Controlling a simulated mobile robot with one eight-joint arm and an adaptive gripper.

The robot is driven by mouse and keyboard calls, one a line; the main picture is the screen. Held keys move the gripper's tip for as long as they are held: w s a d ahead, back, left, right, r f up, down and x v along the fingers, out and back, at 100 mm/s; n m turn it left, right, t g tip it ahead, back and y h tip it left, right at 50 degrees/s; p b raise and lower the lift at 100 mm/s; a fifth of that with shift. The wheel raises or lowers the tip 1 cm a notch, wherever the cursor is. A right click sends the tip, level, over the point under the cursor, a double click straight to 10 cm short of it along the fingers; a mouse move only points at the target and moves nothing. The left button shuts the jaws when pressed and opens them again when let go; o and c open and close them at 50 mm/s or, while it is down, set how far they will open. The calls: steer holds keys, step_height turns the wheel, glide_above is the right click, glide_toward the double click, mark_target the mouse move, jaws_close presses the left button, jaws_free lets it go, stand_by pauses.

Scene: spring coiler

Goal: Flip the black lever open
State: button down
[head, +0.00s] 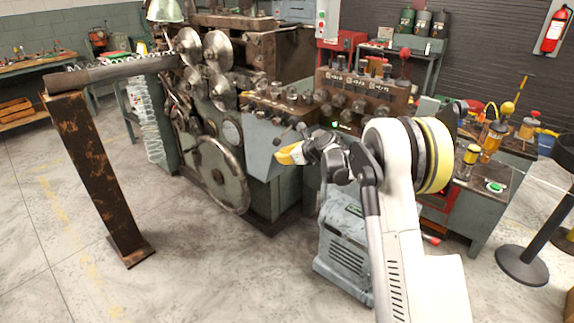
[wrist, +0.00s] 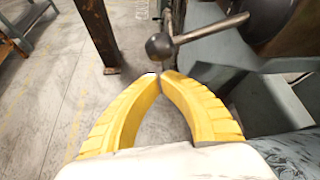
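The black lever (wrist: 212,28) shows at the top of the wrist view as a thin rod with a dark ball knob (wrist: 160,46) on its left end. Its other end meets a dark round hub. My gripper (wrist: 160,75) has two yellow fingers whose tips come together just below the knob in the picture. They look shut and nothing shows held between them. I cannot tell whether the tips touch the knob. In the head view my gripper (head: 280,155) is in front of the machine's grey panel, and the small dark knob (head: 276,141) shows just above it.
The green spring coiler (head: 229,165) with its large wheel stands left of my gripper. A rusty post (head: 100,180) stands on the open floor further left. A grey motor box (head: 345,250) is below my arm. A cluttered bench (head: 488,200) is at right.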

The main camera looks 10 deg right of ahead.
mark_target(276, 141)
steer(key=shift+a+r, duration=0.15)
steer(key=shift+r, duration=0.4)
steer(key=shift+r, duration=0.1)
steer(key=shift+a+r, duration=0.15)
steer(key=shift+r, duration=0.05)
steer(key=shift+s+a+r+m+y+p, duration=0.1)
steer(key=shift+r+m+y+p, duration=0.2)
steer(key=shift+p, duration=0.15)
steer(key=r+p, duration=0.1)
steer(key=r+m+g+y+p, duration=0.1)
steer(key=a+r+m+y+p, duration=0.1)
steer(key=r, duration=0.1)
steer(key=shift+s+a+r+g, duration=0.1)
steer(key=shift+s+g, duration=0.3)
steer(key=shift+r+m+g+y+p, duration=0.2)
steer(key=shift+r+m+y+p, duration=0.15)
steer(key=shift+r+m+p, duration=0.45)
steer(key=shift+r+m+g+y+p, duration=0.2)
steer(key=shift+r+y+p, duration=0.25)
steer(key=shift+r, duration=0.75)
